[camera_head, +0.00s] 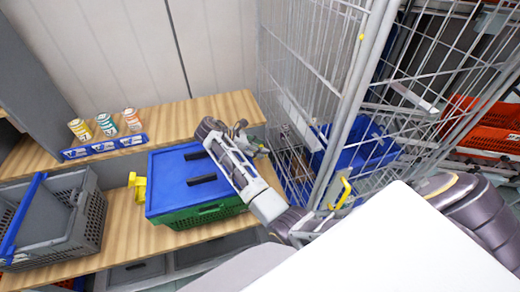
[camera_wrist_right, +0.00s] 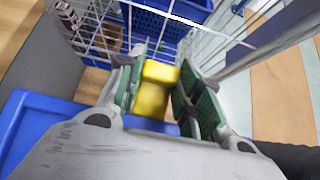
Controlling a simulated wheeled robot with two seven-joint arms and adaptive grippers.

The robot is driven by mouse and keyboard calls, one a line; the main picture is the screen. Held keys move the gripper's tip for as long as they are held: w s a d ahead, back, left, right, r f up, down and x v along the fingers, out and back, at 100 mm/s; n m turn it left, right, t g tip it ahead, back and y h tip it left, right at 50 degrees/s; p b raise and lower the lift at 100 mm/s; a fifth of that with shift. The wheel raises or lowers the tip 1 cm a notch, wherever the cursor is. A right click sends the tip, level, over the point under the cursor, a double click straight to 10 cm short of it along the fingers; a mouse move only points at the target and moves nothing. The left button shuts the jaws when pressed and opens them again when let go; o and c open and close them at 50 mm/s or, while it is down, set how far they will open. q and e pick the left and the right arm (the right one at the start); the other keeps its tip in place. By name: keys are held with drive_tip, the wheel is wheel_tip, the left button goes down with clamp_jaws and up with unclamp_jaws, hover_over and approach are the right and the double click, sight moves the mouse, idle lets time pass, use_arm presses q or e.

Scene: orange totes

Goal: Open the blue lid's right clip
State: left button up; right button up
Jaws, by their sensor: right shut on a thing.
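The blue lid (camera_head: 176,177) lies on a green crate (camera_head: 205,214) on the wooden shelf. A yellow clip (camera_head: 138,187) sticks out at the lid's left end. My right gripper (camera_head: 250,140) is at the lid's right end, and my arm hides the right clip in the head view. In the right wrist view, the yellow right clip (camera_wrist_right: 154,88) sits between the green-padded fingers of my right gripper (camera_wrist_right: 155,95), which is shut on it. The edge of the blue lid (camera_wrist_right: 38,118) shows below and to the left. My left gripper is not in view.
A wire cage (camera_head: 330,70) stands close to the right of the crate, with a blue crate (camera_head: 372,150) inside. A grey crate (camera_head: 75,215) is at the left. Several cans (camera_head: 106,124) stand behind a blue strip (camera_head: 103,147) on the shelf.

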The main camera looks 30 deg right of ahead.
drive_tip(key=shift+w+a+r+g+h, duration=0.15)
drive_tip(key=shift+a+g+h, duration=0.15)
drive_tip(key=shift+h, duration=0.65)
drive_tip(key=shift+a+r+g+h, duration=0.1)
drive_tip(key=shift+a+g+h, duration=0.2)
drive_tip(key=shift+h, duration=0.65)
drive_tip(key=shift+a, duration=0.1)
drive_tip(key=o, duration=1)
drive_tip(key=shift+d+y, duration=0.2)
drive_tip(key=shift+y, duration=0.1)
